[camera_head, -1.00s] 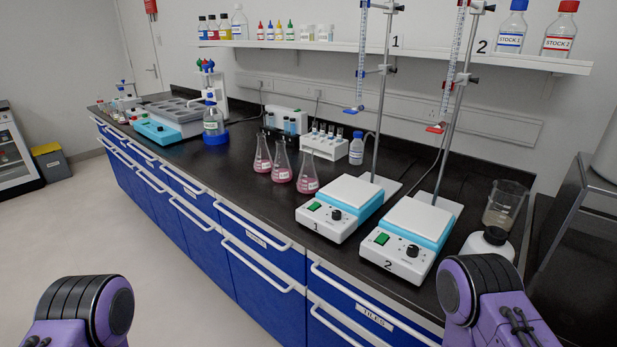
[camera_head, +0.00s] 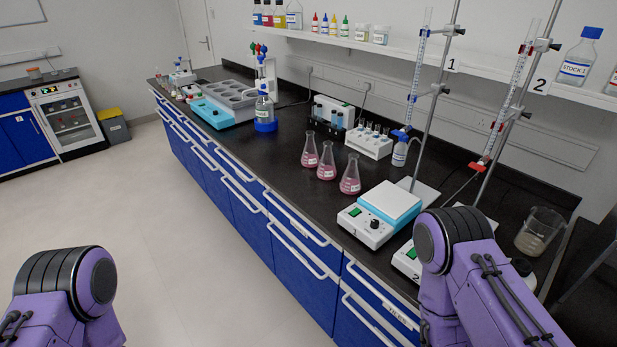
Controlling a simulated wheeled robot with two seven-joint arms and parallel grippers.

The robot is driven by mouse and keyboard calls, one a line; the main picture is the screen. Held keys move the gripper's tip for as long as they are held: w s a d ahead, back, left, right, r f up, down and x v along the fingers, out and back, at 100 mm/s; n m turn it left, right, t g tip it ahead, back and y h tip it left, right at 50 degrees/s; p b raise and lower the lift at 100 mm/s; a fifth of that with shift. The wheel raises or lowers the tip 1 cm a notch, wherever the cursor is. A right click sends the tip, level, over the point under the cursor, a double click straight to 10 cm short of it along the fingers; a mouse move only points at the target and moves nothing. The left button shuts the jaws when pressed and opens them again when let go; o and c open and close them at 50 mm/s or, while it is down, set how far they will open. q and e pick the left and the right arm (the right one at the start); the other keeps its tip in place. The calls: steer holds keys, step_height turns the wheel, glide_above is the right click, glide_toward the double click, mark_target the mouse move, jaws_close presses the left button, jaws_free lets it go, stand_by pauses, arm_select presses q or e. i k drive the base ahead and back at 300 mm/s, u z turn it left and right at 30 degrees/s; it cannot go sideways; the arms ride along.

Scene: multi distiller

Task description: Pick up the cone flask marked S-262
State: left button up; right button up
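Three cone flasks with pink liquid stand upright in a row on the black bench: a left flask (camera_head: 310,153), a middle flask (camera_head: 327,164) and a right flask (camera_head: 350,178). Each has a small white label, too small to read, so I cannot tell which is S-262. They stand left of the stirrer marked 1. My two purple arms show at the lower left and lower right, well apart from the flasks. Neither gripper is in view.
Stirrer 1 (camera_head: 380,214) is right of the flasks; my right arm partly hides stirrer 2 (camera_head: 405,262). A white tube rack (camera_head: 369,143) and a small bottle (camera_head: 400,153) stand behind. A beaker (camera_head: 538,232) is at the right. The floor (camera_head: 190,260) is clear.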

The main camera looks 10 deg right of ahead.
mark_target(350, 183)
steer(key=u, duration=1.05)
steer(key=i, duration=2.35)
steer(key=z, duration=3.55)
